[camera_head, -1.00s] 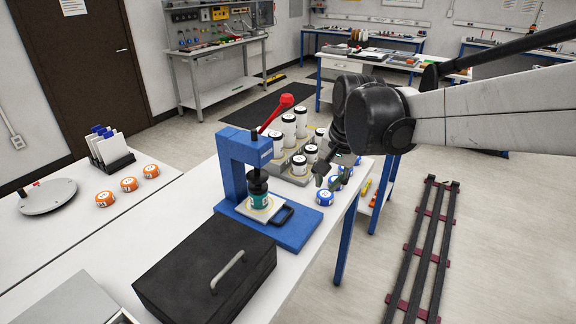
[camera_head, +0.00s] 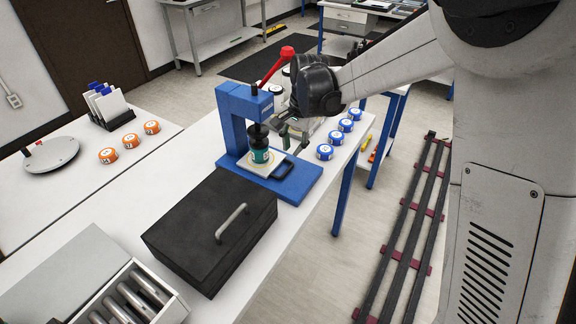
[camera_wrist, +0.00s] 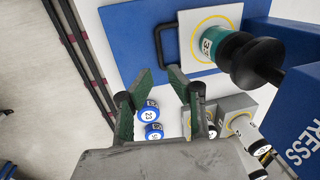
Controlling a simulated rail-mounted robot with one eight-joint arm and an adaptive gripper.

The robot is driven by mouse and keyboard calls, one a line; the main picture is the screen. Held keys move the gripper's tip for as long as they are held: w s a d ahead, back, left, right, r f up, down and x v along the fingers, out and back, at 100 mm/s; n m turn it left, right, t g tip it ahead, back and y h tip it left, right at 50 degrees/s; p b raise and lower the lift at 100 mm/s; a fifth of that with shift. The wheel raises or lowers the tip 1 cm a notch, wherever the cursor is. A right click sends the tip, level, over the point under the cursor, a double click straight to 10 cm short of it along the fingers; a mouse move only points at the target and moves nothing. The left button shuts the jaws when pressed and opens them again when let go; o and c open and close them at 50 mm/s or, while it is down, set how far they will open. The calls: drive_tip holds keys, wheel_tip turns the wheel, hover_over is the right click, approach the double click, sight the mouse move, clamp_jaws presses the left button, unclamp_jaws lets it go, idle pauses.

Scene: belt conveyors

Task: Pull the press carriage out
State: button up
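The blue press (camera_head: 232,118) stands on the white table with its red lever (camera_head: 275,62) raised. Its carriage is a white plate (camera_head: 245,168) with a yellow ring and a black U-shaped handle (camera_head: 284,171). A teal jar (camera_head: 260,156) with a black top stands on the plate under the press head. My gripper (camera_head: 294,138) is open and empty, near the handle at the front of the press. In the wrist view its fingertips (camera_wrist: 157,76) are apart, close to the handle (camera_wrist: 160,45), with nothing between them. Contact with the handle cannot be told.
Several blue-ringed pucks (camera_head: 325,152) line the table's right edge. White jars on a grey stand are partly hidden behind my gripper. A black case (camera_head: 205,228) lies in front of the press. Orange pucks (camera_head: 108,156) stand to the left.

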sight(287, 170)
drive_tip(key=f, duration=0.3)
drive_tip(key=a+f, duration=0.1)
drive_tip(key=f, duration=0.5)
drive_tip(key=shift+w+a+p, duration=0.15)
drive_tip(key=shift+w+p, duration=0.2)
drive_tip(key=shift+c, duration=0.5)
clamp_jaws()
